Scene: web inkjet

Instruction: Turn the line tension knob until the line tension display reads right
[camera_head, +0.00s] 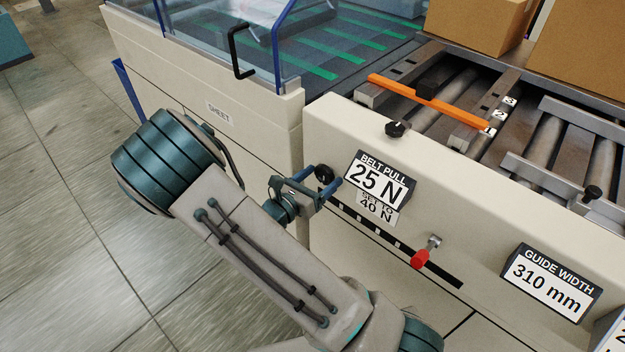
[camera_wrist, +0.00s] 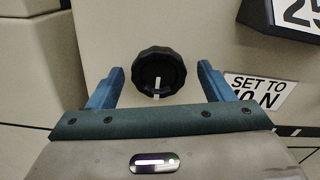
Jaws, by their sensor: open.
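A black ribbed knob (camera_wrist: 158,66) with a white pointer line is on the beige machine panel. The pointer points down, toward a white mark just below it. The knob also shows in the head view (camera_head: 324,174). My gripper (camera_wrist: 160,74) is open, with one blue finger on each side of the knob and visible gaps between. In the head view my gripper (camera_head: 322,179) is at the panel. The display (camera_head: 377,182) right of the knob is labelled BELT PULL and reads 25 N. A plate (camera_head: 376,208) below it says SET TO 40 N. No label reads line tension.
A red-tipped lever (camera_head: 422,257) sits in a black slot to the lower right. A GUIDE WIDTH display (camera_head: 551,283) reads 310 mm. Open floor lies left.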

